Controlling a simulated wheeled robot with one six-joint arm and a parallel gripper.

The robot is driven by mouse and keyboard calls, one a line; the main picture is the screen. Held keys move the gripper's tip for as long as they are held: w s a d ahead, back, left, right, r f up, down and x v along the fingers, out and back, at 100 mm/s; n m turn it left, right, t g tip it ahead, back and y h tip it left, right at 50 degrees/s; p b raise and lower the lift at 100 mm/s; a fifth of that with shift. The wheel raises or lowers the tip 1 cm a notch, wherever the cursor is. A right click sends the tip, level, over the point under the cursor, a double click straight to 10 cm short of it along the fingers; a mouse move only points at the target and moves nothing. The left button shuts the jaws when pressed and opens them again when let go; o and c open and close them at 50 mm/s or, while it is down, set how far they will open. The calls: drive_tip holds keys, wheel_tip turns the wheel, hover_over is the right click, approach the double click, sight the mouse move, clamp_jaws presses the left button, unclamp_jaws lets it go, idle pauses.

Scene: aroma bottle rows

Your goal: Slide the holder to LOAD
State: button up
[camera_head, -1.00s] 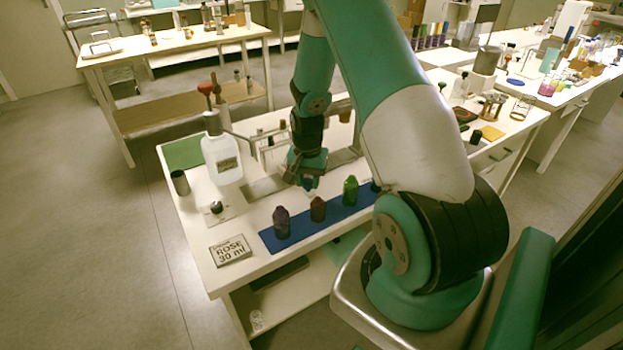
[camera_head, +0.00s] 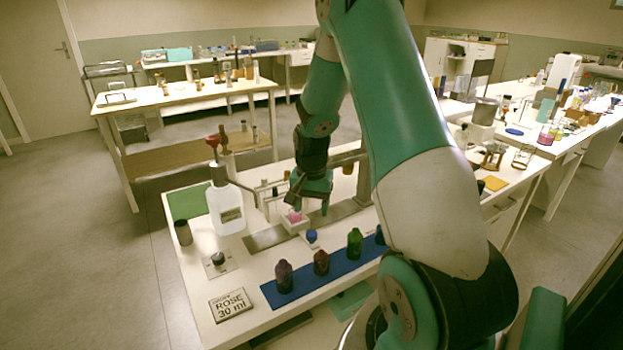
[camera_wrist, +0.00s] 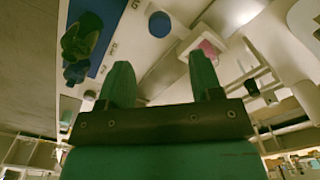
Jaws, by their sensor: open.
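The holder (camera_head: 294,224) is a small pale, clear-sided block with pink inside, on a grey metal rail (camera_head: 264,239) on the near bench. It also shows in the wrist view (camera_wrist: 207,50), just beyond the right finger. My gripper (camera_head: 311,208) is above the rail, close to the right of the holder in the head view. In the wrist view its two green fingers (camera_wrist: 162,78) are apart with nothing between them. Whether a finger touches the holder I cannot tell. No LOAD mark is readable; a few small letters show at the wrist view's top.
A round blue cap (camera_head: 311,236) lies in front of the rail. A blue mat (camera_head: 328,274) with several dark bottles is nearer. A large white bottle (camera_head: 226,210) stands left, behind a ROSE 30 ml sign (camera_head: 230,304). Thin posts stand behind the rail.

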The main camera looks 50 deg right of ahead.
wheel_tip(320, 180, up, 9)
idle(0.7)
drive_tip(key=s+a+r+n+y, duration=0.1)
drive_tip(key=s+a+r+n, duration=0.2)
drive_tip(key=a, duration=0.5)
drive_tip(key=a+r+n+t, duration=0.1)
drive_tip(key=a+r+n, duration=0.25)
drive_tip(key=a, duration=0.35)
drive_tip(key=s+a+r+n+y, duration=0.15)
drive_tip(key=a+n, duration=0.25)
drive_tip(key=a, duration=0.4)
drive_tip(key=s+a+r+n+g+y+p, duration=0.1)
drive_tip(key=s+a+r+n, duration=0.2)
drive_tip(key=s+a+n, duration=0.6)
drive_tip(key=s+a, duration=0.2)
drive_tip(key=s, duration=0.3)
drive_tip(key=shift+a+r+y, duration=0.3)
drive_tip(key=shift+a+y, duration=0.05)
drive_tip(key=shift+a, duration=0.05)
drive_tip(key=shift+w, duration=0.1)
